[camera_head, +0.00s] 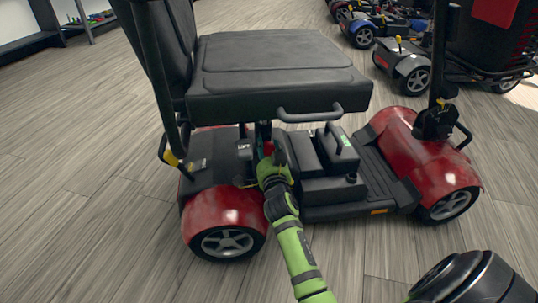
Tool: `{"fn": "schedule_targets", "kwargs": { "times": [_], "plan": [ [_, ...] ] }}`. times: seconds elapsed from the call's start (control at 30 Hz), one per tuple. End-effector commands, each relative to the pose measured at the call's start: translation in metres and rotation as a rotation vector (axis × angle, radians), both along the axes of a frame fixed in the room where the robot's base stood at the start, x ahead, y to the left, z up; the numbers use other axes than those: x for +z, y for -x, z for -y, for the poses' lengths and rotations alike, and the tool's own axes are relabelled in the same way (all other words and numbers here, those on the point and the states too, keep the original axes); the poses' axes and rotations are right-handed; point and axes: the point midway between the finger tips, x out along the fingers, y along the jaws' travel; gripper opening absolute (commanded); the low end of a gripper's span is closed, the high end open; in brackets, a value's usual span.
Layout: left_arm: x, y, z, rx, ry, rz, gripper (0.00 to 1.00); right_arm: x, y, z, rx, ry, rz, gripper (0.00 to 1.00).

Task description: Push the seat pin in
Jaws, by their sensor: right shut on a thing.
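The red and black scooter (225,207) stands on the floor, its black seat (270,65) mounted above the rear body. The seat post (262,132) runs down under the seat. My right gripper (270,158) is at the post, just under the seat's edge, with its green arm coming up from below. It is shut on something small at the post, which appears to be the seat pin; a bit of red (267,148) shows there. The gripper itself hides most of the pin, so I cannot tell how deep it sits. My left gripper is not in view.
A black battery box (325,160) sits beside the post. Other scooters (405,60) stand at the back right. Floor on the left is clear.

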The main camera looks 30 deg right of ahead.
Motion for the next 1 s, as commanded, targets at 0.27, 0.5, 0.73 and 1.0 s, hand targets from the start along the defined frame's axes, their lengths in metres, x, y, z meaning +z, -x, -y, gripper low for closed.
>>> {"fn": "schedule_targets", "kwargs": {
  "times": [0.27,0.5,0.73,1.0],
  "plan": [
    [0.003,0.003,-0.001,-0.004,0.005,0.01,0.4,0.009,-0.001,0.007,-0.009,0.009,0.014,0.48],
    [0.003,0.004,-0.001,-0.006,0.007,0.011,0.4,0.006,-0.001,0.005,-0.006,0.006,0.01,0.65],
    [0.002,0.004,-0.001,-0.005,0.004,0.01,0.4,0.004,0.005,0.0,-0.004,0.002,0.008,0.65],
    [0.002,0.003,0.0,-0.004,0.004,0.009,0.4,0.005,0.045,-0.018,-0.006,0.003,0.008,0.65]
  ]
}}
